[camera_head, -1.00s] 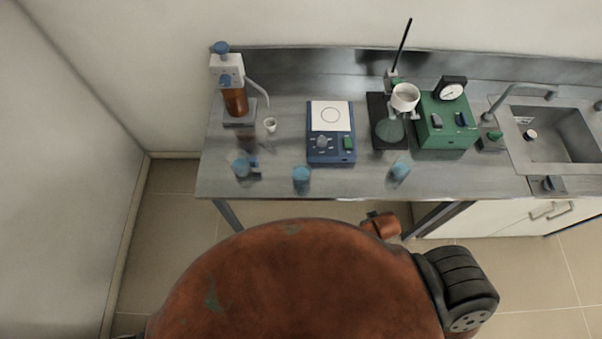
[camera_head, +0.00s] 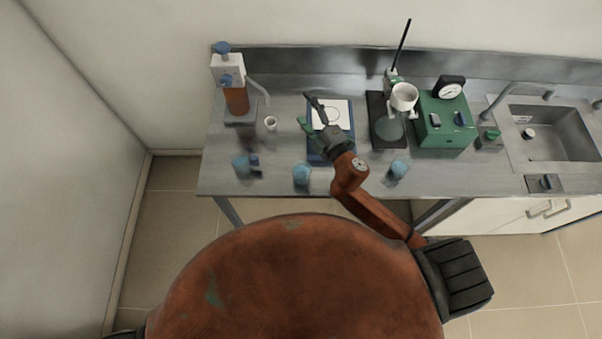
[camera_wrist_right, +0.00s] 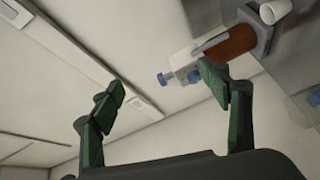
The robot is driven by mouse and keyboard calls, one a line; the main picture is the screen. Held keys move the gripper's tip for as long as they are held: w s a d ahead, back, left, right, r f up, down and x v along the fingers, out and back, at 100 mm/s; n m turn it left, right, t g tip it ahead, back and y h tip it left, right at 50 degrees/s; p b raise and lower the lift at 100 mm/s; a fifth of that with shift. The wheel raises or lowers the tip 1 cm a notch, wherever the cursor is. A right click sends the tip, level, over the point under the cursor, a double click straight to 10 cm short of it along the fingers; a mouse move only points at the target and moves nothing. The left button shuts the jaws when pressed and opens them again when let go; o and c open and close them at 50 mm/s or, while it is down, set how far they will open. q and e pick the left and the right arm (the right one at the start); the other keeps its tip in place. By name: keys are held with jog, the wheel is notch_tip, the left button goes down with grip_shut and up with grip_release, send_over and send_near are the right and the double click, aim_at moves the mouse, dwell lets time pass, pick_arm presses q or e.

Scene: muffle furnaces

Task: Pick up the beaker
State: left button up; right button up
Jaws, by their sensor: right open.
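Three small beakers with blue contents stand along the front of the steel bench: a left one (camera_head: 241,166), a middle one (camera_head: 301,175) and a right one (camera_head: 398,168). I cannot tell which one the task means. My right gripper (camera_head: 306,109) is open and empty above the blue stirrer plate (camera_head: 317,153), beyond the middle beaker and apart from it. In the right wrist view the two green fingers (camera_wrist_right: 160,78) are spread with nothing between them. My left gripper is not in view.
A brown bottle with a dispenser (camera_head: 236,98) and a small white cup (camera_head: 270,123) stand at the left; the bottle also shows in the wrist view (camera_wrist_right: 232,45). A stand with a funnel (camera_head: 404,97), a green gauge box (camera_head: 446,134) and a sink (camera_head: 550,135) are to the right.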

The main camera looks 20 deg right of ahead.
jog(key=a+r+n+g+y, duration=0.1)
jog(key=a+r+n+y, duration=0.45)
jog(key=a+n, duration=0.3)
jog(key=s+a+f+n+g+y, duration=0.2)
jog(key=s+a+n+g, duration=0.15)
jog(key=a+n, duration=0.2)
jog(key=s+a+f+n+g+y, duration=0.25)
jog(key=a+n+g, duration=0.2)
jog(key=n, duration=0.25)
jog(key=n+g+h+p, duration=0.1)
jog(key=n+g+h, duration=0.6)
jog(key=n+h, duration=0.4)
send_near(301, 170)
jog(key=s+a, duration=0.1)
jog(key=s+r+y, duration=0.1)
jog(key=shift+s+a+n, duration=0.25)
jog(key=shift+a+n, duration=0.15)
jog(key=p+x, duration=0.2)
jog(key=x, duration=0.2)
jog(key=shift+d+f, duration=0.1)
jog(key=shift+w+f, duration=0.1)
jog(key=shift+f, duration=0.45)
